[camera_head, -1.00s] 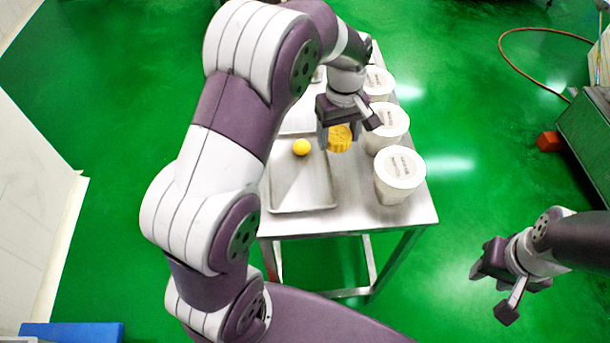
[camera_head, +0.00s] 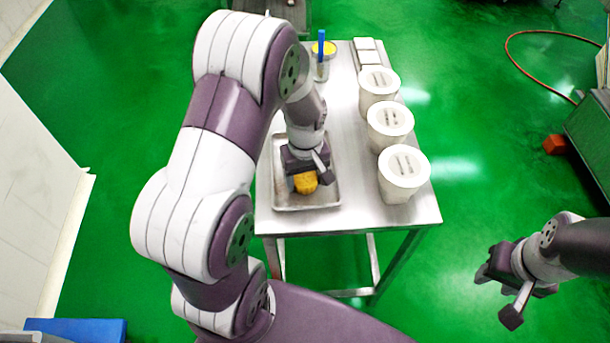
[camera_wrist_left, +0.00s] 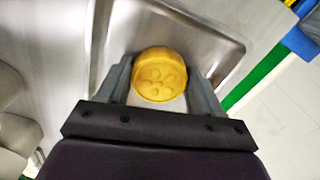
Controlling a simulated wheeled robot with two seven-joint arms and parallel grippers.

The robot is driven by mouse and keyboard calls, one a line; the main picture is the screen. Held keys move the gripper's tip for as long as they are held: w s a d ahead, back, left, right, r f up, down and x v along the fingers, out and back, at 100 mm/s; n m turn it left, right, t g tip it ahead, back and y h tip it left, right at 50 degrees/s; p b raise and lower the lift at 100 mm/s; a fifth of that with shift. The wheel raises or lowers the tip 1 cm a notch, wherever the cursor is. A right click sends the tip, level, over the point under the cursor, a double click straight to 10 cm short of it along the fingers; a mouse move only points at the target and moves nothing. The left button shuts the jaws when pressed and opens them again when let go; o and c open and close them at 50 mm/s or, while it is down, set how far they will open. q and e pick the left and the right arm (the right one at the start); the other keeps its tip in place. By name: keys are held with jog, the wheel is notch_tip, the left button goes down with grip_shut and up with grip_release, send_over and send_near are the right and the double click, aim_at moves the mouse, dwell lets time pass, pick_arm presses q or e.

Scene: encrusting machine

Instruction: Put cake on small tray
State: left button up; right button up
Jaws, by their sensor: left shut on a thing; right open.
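The cake (camera_head: 305,183) is round and golden yellow, with a flower pattern on top that shows in the left wrist view (camera_wrist_left: 160,75). My left gripper (camera_head: 307,178) is shut on the cake, a finger on each side of it. It holds the cake over the front half of the small metal tray (camera_head: 308,207); the tray's floor and rim also show in the left wrist view (camera_wrist_left: 222,38). I cannot tell whether the cake touches the tray floor. My right gripper (camera_head: 502,290) is open and empty, off the table at the right.
Several white lidded tubs (camera_head: 403,174) stand along the right side of the metal table (camera_head: 345,222). A glass jar (camera_head: 321,66) with a blue handle stands at the back. White boxes (camera_head: 367,52) are at the back right. Bare table lies between tray and tubs.

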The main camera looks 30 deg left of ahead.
aim_at(305, 179)
pick_arm(q)
jog(key=o, duration=1.1)
jog(key=shift+r, duration=0.15)
notch_tip(305, 179, up, 11)
jog(key=p, duration=0.1)
jog(key=s+d+m, duration=0.1)
jog(key=s+m, duration=0.1)
jog(key=m, duration=0.1)
jog(key=s+d+f+m+t, duration=0.1)
jog(key=s+d+m, duration=0.1)
jog(key=s+m, duration=0.1)
jog(key=s+d+f+m, duration=0.1)
jog(key=s+d+m, duration=0.1)
jog(key=s+m, duration=0.1)
jog(key=shift+s, duration=0.1)
notch_tip(305, 179, up, 3)
jog(key=p, duration=0.3)
jog(key=shift+r, duration=0.1)
